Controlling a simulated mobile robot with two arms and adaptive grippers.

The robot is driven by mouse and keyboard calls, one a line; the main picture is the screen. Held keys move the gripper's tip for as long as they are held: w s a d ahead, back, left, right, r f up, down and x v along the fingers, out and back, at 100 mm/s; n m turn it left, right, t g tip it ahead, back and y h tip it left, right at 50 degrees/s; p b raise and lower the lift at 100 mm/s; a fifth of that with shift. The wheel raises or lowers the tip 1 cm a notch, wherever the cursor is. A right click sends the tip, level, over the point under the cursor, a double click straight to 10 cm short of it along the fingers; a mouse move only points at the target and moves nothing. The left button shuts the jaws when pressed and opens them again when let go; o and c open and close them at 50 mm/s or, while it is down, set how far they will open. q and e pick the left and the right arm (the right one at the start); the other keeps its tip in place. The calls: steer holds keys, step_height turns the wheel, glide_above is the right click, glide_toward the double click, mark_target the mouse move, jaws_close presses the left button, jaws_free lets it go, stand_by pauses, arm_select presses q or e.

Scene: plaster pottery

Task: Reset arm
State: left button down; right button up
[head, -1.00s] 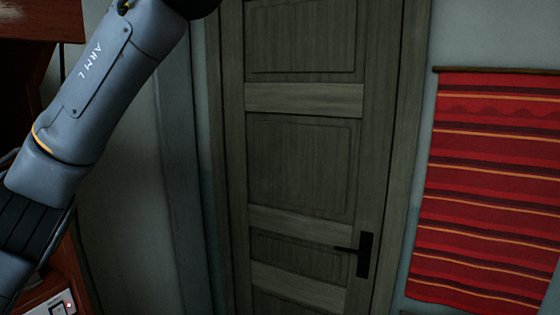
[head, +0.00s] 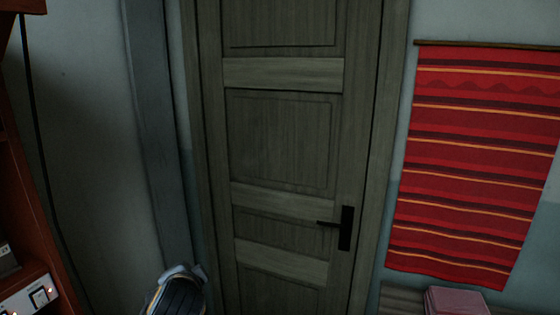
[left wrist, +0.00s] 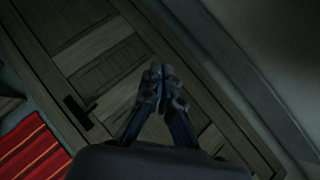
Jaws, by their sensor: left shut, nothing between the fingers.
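My left gripper (left wrist: 157,88) shows in the left wrist view with its fingertips together and nothing between them. The wooden door lies behind it in that view. In the head view only a dark grey part of my left arm shows at the bottom edge, left of the middle, and the fingers are not visible there. My right gripper is in neither view.
A closed grey-brown door (head: 280,140) with a black handle (head: 345,228) fills the middle. A red striped hanging (head: 470,165) is on the wall at right, above a pink object (head: 455,301). Reddish-brown furniture (head: 25,190) with a lit switch (head: 40,297) stands at left.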

arm_select(q)
steer(key=s+f+n+g+h, duration=0.2)
steer(key=s+f+n+g, duration=0.2)
steer(key=s+f, duration=1.25)
steer(key=s+f+n+g+h, duration=0.15)
steer(key=s+f, duration=0.25)
steer(key=s, duration=0.5)
steer(key=s+f+n+g, duration=0.2)
steer(key=s+f+g, duration=0.15)
steer(key=s, duration=0.45)
step_height(320, 180, down, 28)
steer(key=s+f+b, duration=0.1)
steer(key=b, duration=0.3)
steer(key=s+a+f+g+b, duration=0.1)
steer(key=s+a+f+b, duration=0.2)
steer(key=s+f, duration=1.4)
step_height(320, 180, down, 3)
steer(key=shift+f+g+b, duration=0.2)
steer(key=shift+g+b, duration=0.1)
steer(key=shift+g, duration=0.1)
